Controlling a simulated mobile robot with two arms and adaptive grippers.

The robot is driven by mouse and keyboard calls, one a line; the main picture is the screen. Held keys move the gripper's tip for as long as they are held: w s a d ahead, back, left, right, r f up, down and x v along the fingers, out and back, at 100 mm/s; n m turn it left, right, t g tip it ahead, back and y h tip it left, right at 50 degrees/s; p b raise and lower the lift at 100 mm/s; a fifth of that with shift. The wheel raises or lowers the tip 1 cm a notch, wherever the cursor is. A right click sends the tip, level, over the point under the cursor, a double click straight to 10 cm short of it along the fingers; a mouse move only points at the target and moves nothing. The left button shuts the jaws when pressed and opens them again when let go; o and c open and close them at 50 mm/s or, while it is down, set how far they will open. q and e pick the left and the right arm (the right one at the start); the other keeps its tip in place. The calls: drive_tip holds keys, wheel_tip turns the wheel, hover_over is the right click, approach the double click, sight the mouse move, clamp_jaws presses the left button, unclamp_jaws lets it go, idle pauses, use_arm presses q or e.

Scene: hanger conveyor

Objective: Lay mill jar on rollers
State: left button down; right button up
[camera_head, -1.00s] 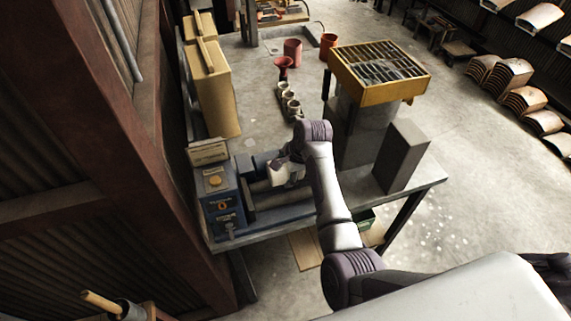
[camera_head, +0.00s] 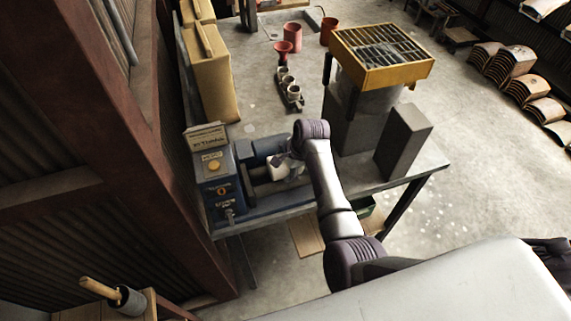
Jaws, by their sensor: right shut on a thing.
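The roller mill is a blue machine (camera_head: 217,183) with a control box at its left end and dark rollers (camera_head: 262,186) running right from it, on the near edge of the table. A small white jar (camera_head: 277,168) is at the rollers, with my right gripper (camera_head: 284,162) shut on it. My right arm reaches in from the lower right and hides part of the rollers and the gripper's fingers. I cannot tell whether the jar touches the rollers. My left gripper is not in view.
A yellow-topped grate on a grey stand (camera_head: 380,58) and a grey block (camera_head: 403,140) stand right of my arm. Several small cups (camera_head: 290,90), a red funnel (camera_head: 283,50) and tan boxes (camera_head: 210,75) are farther back. A wooden-handled tool (camera_head: 115,295) is at lower left.

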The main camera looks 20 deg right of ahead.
drive_tip(key=o, duration=1.6)
drive_tip(key=shift+s+f, duration=0.15)
drive_tip(key=shift+f, duration=0.15)
drive_tip(key=shift+o, duration=1)
drive_tip(key=shift+f, duration=0.1)
drive_tip(key=v, duration=1.2)
